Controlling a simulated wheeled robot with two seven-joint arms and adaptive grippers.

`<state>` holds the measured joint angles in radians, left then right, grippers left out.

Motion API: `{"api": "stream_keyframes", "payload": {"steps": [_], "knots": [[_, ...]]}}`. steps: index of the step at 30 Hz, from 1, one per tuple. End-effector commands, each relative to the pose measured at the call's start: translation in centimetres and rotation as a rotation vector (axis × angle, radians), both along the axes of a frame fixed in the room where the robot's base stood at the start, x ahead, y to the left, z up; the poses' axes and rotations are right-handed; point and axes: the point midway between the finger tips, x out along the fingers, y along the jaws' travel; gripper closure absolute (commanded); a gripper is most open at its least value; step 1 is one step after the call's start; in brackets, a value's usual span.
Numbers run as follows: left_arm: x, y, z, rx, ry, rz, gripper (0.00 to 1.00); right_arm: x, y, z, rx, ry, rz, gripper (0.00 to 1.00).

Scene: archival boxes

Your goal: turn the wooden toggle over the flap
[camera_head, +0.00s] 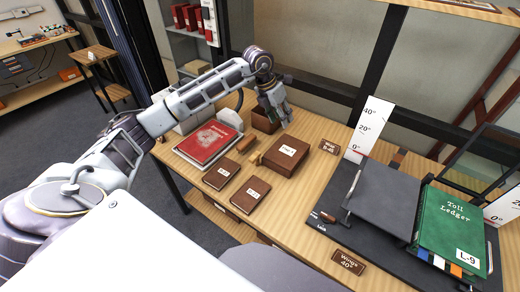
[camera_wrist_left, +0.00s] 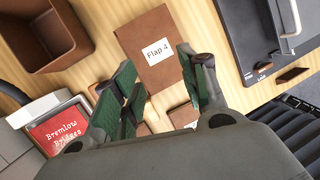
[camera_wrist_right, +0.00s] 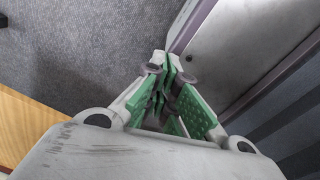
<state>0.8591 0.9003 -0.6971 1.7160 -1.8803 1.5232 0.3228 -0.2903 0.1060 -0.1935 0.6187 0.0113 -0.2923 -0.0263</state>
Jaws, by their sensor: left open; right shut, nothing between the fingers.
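A brown box labelled "Flap 4" (camera_head: 287,156) lies closed on the wooden table in the head view. Its label also shows in the left wrist view (camera_wrist_left: 157,50). A small light wooden piece, apparently the toggle (camera_head: 256,158), is at the box's left edge; its exact orientation is too small to tell. My left gripper (camera_head: 284,122) is open and empty, above and behind the box. In the left wrist view its green-padded fingers (camera_wrist_left: 160,85) partly cover the box's near edge. My right gripper (camera_wrist_right: 166,88) is shut and empty, away from the table over the grey floor.
A red book (camera_head: 208,142) and two small brown labelled boxes (camera_head: 221,174) (camera_head: 251,194) lie left and in front. An open brown bin (camera_head: 264,121) stands behind. A dark cradle (camera_head: 382,195) with a green ledger (camera_head: 452,229) fills the right side.

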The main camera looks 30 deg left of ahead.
Motion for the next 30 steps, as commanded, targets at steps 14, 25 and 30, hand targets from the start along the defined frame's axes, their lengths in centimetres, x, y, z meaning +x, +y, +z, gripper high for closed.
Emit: {"api": "stream_keyframes", "payload": {"steps": [14,25,30], "knots": [[-5.6,5.7,-1.5,0.246,0.275,0.14,0.57,1.7,0.3,0.1,0.013,-0.074,-0.005,1.0],[-5.6,5.7,-1.5,0.243,0.282,0.173,0.57,1.7,0.3,0.1,0.013,-0.076,-0.011,1.0],[-5.6,5.7,-1.6,0.243,0.282,0.172,0.57,1.7,0.3,0.1,0.014,-0.075,-0.011,1.0]]}}
